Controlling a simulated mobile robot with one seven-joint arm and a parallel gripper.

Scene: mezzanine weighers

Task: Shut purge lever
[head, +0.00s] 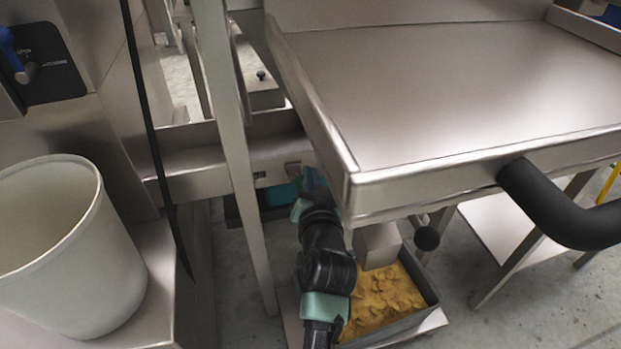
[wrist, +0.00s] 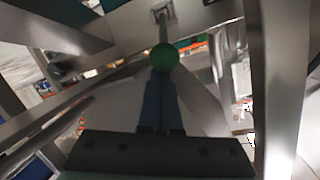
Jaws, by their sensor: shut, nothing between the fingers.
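A lever with a green ball knob (wrist: 165,58) on a short metal stem hangs from a bracket in the wrist view. My gripper (wrist: 161,80) has its blue fingers shut together, with the tips right at the knob; I cannot tell whether they touch it. In the head view my gripper (head: 312,180) is reaching under the left edge of the steel table, and the green knob cannot be made out there. A blue-handled lever (head: 10,48) on a black plate with a "CLOSED" mark is at the upper left. No label here names the purge lever.
A steel tray table (head: 450,90) overhangs my arm. A post (head: 235,140) stands close on its left. A white bucket (head: 60,245) stands at left.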

